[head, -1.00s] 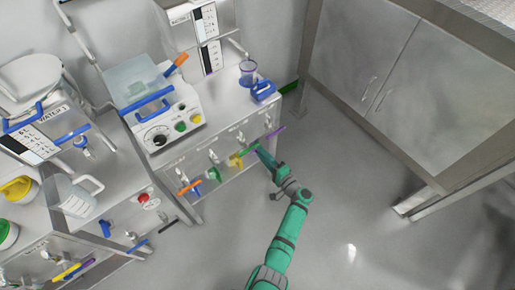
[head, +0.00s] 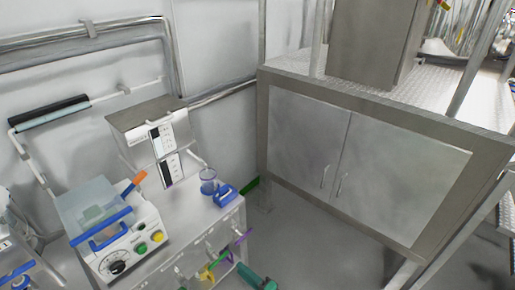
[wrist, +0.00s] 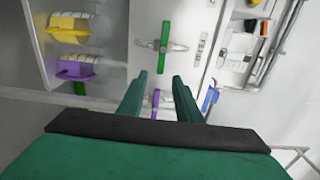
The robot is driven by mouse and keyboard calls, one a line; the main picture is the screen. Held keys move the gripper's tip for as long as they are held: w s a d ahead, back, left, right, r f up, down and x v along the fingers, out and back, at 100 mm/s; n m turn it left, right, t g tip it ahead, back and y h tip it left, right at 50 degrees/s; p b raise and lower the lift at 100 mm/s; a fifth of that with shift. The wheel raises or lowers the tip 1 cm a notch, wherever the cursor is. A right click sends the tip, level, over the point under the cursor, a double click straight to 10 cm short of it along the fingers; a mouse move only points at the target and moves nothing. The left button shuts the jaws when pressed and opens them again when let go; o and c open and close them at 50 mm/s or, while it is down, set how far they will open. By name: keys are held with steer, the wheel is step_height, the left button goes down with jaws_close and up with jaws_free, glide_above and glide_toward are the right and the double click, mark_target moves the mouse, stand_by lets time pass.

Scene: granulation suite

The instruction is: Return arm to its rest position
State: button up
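My gripper (wrist: 160,88) shows in the wrist view with its two green fingers apart and nothing held between them. In the head view, only a green piece of my arm (head: 257,279) shows at the bottom edge, beside the front of the steel bench (head: 160,262). The rest of my arm is out of that frame.
On the bench are a white machine with a blue handle (head: 118,244), a blue-rimmed clear cup (head: 208,182) and a blue holder (head: 224,195). A steel cabinet (head: 345,165) stands right; grey floor (head: 310,250) between is clear.

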steer(key=s+d+f+g+h, duration=0.1)
steer(key=s+d+f+h, duration=0.25)
steer(key=s+f, duration=0.5)
steer(key=s+d+f+g+h, duration=0.15)
steer(key=s+f+h, duration=0.3)
steer(key=s, duration=0.65)
steer(key=s+d+r+n+h, duration=0.1)
steer(key=s+d+n+h, duration=0.15)
steer(key=s, duration=0.55)
steer(key=s+d+r+n+t+h, duration=0.2)
steer(key=s+d+r+t+h, duration=0.1)
steer(key=s+r, duration=0.6)
steer(key=s+a+r+n+t, duration=0.1)
steer(key=s+r+t, duration=0.1)
steer(key=r, duration=1)
steer(key=s+a+r+n+t, duration=0.1)
steer(key=s+r+n+t, duration=0.1)
steer(key=r, duration=1.1)
steer(key=shift+s+h, duration=0.15)
steer(key=shift+h, duration=0.2)
